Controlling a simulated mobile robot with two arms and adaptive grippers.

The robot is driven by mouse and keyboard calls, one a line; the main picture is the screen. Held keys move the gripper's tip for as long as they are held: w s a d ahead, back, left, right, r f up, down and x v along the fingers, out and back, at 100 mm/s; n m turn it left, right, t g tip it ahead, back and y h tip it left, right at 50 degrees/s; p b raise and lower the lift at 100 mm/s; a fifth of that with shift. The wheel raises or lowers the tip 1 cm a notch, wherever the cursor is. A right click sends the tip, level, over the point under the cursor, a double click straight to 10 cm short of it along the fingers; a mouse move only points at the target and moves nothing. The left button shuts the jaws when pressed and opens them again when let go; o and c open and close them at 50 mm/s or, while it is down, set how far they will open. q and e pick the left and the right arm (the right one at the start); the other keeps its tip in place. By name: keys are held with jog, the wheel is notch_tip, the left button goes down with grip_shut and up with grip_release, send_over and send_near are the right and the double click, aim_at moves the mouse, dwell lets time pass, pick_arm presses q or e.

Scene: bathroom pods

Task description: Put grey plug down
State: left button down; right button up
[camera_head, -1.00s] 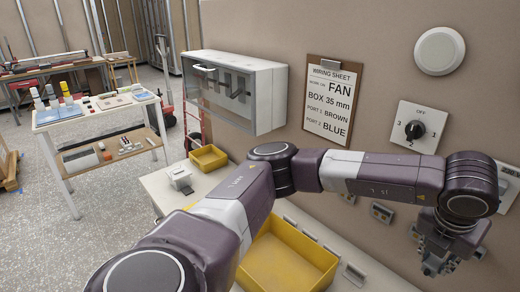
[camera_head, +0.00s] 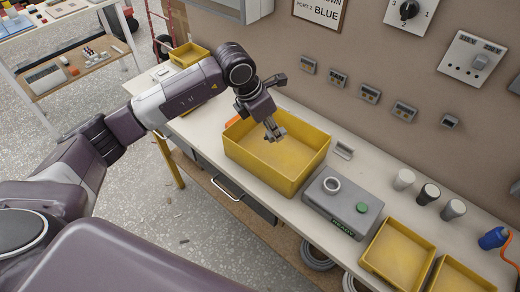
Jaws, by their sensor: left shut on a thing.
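My left gripper (camera_head: 272,128) is over the large yellow bin (camera_head: 255,185), pointing down near the bin's back left part. It is shut on a small grey piece, which I take to be the grey plug (camera_head: 275,134). The fingers hide much of the plug. I cannot tell whether it touches the bin floor or hangs above it. My right gripper is not in view.
A grey box with a ring and green button (camera_head: 340,208) stands right of the bin. Several small cylinders (camera_head: 428,193) stand further right. Smaller yellow trays (camera_head: 397,253) lie at the front right. Small wall sockets (camera_head: 370,94) line the wall behind.

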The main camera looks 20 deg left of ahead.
pick_arm(q)
jog(key=p, duration=0.1)
send_over(276, 155)
jog(key=s+a, duration=0.1)
notch_tip(276, 155, down, 5)
jog(key=shift+r, duration=0.1)
notch_tip(276, 155, down, 3)
jog(key=shift+s+f+p, duration=0.1)
jog(key=shift+p, duration=0.6)
jog(key=shift+f, duration=0.25)
jog(key=shift+f, duration=0.1)
jog(key=shift+f+b, duration=0.15)
jog(key=shift+b, duration=0.15)
jog(key=c, duration=1.7)
grip_release()
jog(key=shift+o, duration=0.2)
